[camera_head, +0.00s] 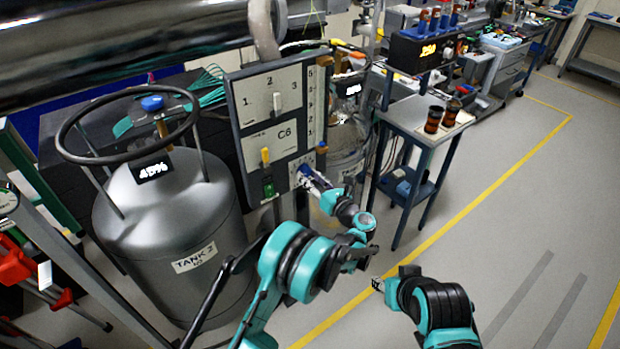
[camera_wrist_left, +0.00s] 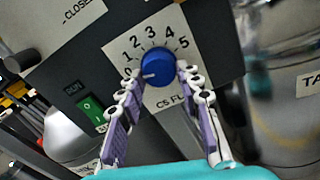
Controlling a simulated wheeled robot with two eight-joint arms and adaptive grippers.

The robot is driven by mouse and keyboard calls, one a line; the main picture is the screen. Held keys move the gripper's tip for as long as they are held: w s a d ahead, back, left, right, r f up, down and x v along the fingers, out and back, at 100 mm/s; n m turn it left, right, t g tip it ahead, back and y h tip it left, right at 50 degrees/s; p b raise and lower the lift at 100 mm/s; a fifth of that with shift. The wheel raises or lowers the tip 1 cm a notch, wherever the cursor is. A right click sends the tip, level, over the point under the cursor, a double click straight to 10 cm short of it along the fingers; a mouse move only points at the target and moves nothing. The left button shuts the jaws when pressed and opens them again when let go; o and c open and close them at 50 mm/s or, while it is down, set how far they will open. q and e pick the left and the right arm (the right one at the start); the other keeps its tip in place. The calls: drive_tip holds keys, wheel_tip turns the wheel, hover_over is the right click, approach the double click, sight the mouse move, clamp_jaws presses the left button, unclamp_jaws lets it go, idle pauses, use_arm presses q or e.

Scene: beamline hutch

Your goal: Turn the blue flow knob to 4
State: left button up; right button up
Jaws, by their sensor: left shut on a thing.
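My left gripper (camera_wrist_left: 160,88) is shut on the knob, one finger on each side. In the head view my left gripper (camera_head: 308,176) is at the lower right of the grey panel (camera_head: 283,92) and hides most of the knob. My right gripper (camera_head: 378,284) is low, away from the panel; its jaws are too small to read.
A green switch (camera_wrist_left: 92,110) sits left of the dial; it also shows in the head view (camera_head: 268,188). Tank 2 (camera_head: 172,230) stands left of the panel. A small table (camera_head: 420,122) with dark jars is to the right. The floor at right is clear.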

use_arm(q)
drive_tip(key=m+b, duration=0.1)
drive_tip(key=m, duration=0.4)
drive_tip(key=shift+a+r+m+b, duration=0.1)
drive_tip(key=shift+a+m+b, duration=0.05)
drive_tip(key=shift+m+b, duration=0.2)
drive_tip(key=m, duration=0.5)
drive_tip(key=shift+r+m+b, duration=0.1)
drive_tip(key=shift+m+b, duration=0.15)
drive_tip(key=shift+b, duration=0.15)
drive_tip(key=m, duration=0.6)
drive_tip(key=shift+r+m+b, duration=0.2)
drive_tip(key=shift+m+b, duration=0.1)
drive_tip(key=shift+b, duration=0.1)
drive_tip(key=m, duration=0.5)
drive_tip(key=shift+r+m, duration=0.1)
drive_tip(key=shift+m, duration=0.2)
drive_tip(key=o, duration=1.2)
drive_tip(key=shift+c, duration=0.2)
